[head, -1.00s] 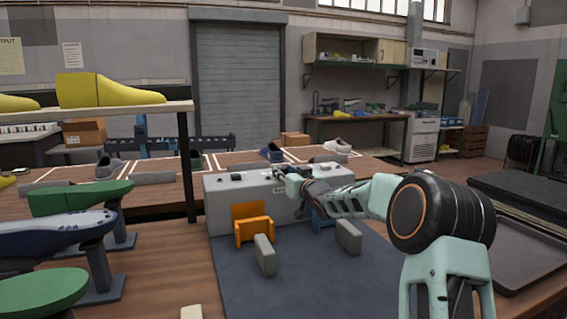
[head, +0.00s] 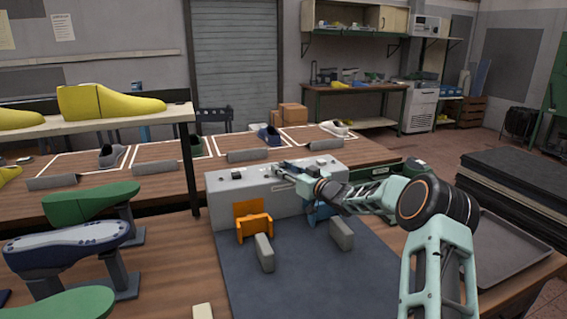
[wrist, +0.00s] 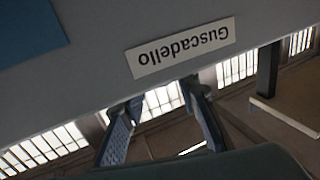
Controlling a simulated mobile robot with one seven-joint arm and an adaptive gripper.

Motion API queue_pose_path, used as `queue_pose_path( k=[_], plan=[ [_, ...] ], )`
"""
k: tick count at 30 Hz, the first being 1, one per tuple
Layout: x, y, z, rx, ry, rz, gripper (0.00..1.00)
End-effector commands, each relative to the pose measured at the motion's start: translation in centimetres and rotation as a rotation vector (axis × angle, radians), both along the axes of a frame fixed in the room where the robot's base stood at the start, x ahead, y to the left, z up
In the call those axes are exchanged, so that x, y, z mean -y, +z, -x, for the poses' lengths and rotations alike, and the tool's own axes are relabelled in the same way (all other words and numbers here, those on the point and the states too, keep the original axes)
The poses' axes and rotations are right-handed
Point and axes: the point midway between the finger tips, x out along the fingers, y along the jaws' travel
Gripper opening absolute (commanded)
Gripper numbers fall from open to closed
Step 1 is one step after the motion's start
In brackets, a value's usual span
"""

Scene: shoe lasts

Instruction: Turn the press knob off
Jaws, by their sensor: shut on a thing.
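The press is a grey box (head: 285,201) on the bench, with small dark controls on its top and an orange part (head: 252,222) and a blue part on its front. My gripper (head: 281,168) is at the press's top, near the middle, and is shut on the press knob. The knob is hidden by the fingers, so its setting cannot be told. In the wrist view the press face (wrist: 85,75) fills the top with a "Guscadello" label (wrist: 181,47), upside down. My two fingers (wrist: 158,98) reach up past the panel's edge, with a gap showing between them.
A dark mat (head: 300,275) with two grey blocks (head: 264,252) lies before the press. Green and blue lasts (head: 68,240) stand at left, below a shelf with yellow lasts (head: 108,102). A marked table (head: 228,170) with shoes is behind. A grey tray (head: 505,250) is at right.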

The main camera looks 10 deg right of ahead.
Motion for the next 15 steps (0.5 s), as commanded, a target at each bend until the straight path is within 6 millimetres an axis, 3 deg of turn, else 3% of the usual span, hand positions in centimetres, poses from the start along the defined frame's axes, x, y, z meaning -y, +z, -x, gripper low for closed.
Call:
queue_pose_path(
  k=[14,15],
  plan=[
    [0.01,0.18,-0.04,0.003,0.006,-0.002,0.04],
    [0.01,0.18,-0.04,0.003,0.006,-0.002,0.30]
  ],
)
